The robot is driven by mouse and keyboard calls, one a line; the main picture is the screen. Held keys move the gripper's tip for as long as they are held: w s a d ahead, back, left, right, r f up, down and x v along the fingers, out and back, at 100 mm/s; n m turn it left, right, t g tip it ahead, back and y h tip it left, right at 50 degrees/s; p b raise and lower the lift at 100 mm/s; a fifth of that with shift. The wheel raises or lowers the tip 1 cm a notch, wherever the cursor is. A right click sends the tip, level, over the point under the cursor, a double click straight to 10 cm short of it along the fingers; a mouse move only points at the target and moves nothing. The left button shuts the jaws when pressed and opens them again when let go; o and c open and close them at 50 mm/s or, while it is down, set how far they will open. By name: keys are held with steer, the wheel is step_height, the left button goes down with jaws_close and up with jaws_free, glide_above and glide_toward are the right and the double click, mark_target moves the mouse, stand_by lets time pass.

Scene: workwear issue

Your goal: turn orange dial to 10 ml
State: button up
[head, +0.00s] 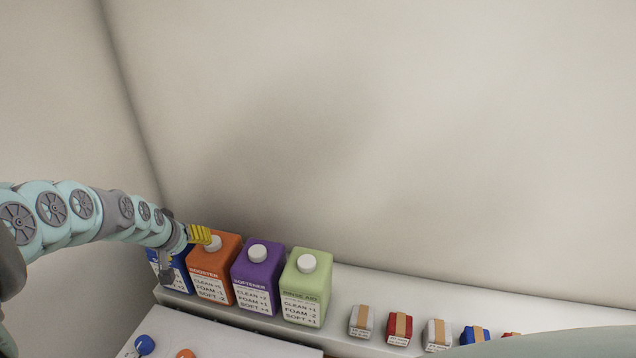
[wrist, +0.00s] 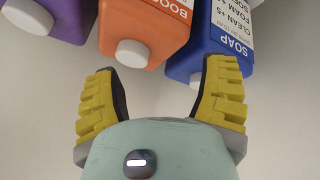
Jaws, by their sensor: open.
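An orange dial (head: 185,354) shows at the bottom edge of the head view, on a white panel (head: 215,347); its lower part is cut off and its setting cannot be read. A blue dial (head: 145,345) is to its left on the same panel. My gripper (head: 200,235) is up at the bottles behind the panel, away from the orange dial. In the wrist view my gripper (wrist: 160,92) has its yellow fingers spread wide with nothing between them. The dials do not show in the wrist view.
A blue soap bottle (wrist: 212,45), an orange booster bottle (head: 215,268), a purple softener bottle (head: 257,275) and a green rinse aid bottle (head: 308,285) stand in a row on a white shelf (head: 335,338). Small strapped packs (head: 399,328) sit to the right. Walls rise behind.

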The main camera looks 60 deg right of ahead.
steer(key=shift+n+t+h, duration=0.4)
steer(key=shift+t+h, duration=0.3)
steer(key=shift+w+d+r+p, duration=0.3)
steer(key=shift+w+d+r, duration=0.9)
steer(key=shift+w+r, duration=0.1)
